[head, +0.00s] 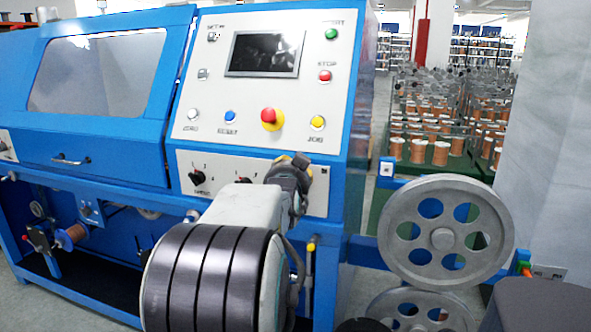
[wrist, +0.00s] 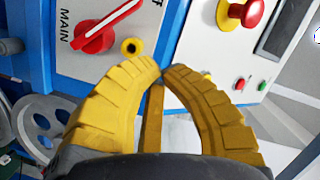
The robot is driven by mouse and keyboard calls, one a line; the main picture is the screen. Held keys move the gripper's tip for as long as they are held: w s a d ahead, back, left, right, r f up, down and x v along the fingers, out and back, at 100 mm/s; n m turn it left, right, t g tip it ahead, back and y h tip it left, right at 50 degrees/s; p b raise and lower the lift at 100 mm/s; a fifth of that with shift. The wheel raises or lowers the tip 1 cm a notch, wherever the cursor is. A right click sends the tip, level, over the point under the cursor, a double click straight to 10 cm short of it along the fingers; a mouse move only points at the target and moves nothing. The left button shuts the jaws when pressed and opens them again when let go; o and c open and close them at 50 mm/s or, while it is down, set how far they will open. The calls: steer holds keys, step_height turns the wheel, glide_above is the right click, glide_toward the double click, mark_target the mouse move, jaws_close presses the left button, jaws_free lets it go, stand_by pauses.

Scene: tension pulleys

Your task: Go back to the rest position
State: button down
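My gripper (wrist: 163,70) shows in the wrist view as two curved yellow fingers. Their tips come together, with nothing seen held between them. In the head view my arm reaches forward to the blue machine's control panel (head: 262,95), and its wrist hides part of the lower switch panel (head: 225,178). Only a little of the yellow fingers shows there. In the wrist view a red MAIN rotary switch (wrist: 95,38) is up and left of the fingertips, and a red emergency button on a yellow base (wrist: 240,12) is up and right.
A grey spoked pulley (head: 443,238) stands right of the machine, with a second pulley (head: 420,312) below it. Racks of copper spools (head: 440,153) stand behind. A pale pillar (head: 545,130) is at the right. The machine's blue body (head: 100,165) fills the left.

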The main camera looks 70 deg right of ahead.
steer(key=v, duration=0.7)
steer(key=shift+r, duration=0.2)
steer(key=shift+d, duration=0.1)
steer(key=shift+w, duration=0.1)
steer(key=w+a+n+t+y+p, duration=0.2)
steer(key=w+a+n+y+p, duration=0.45)
steer(key=a, duration=0.55)
steer(key=w+a+n+t+y+p, duration=0.2)
steer(key=w+a+n+y+p, duration=0.35)
steer(key=w+a, duration=0.6)
steer(key=s+a+n+g+y+p, duration=0.1)
steer(key=s+a+n+p, duration=0.2)
steer(key=a+n, duration=0.2)
steer(key=s+a+n+g+y+p, duration=0.1)
steer(key=s+a+n+g+p, duration=0.1)
steer(key=a, duration=0.8)
steer(key=s+a+f+n+g+y+p, duration=0.1)
steer(key=s+a+n+y+p, duration=0.1)
steer(key=s+a+n+p, duration=0.2)
steer(key=shift+s+a+n, duration=1.1)
steer(key=shift+a+n, duration=0.6)
steer(key=shift+n, duration=0.5)
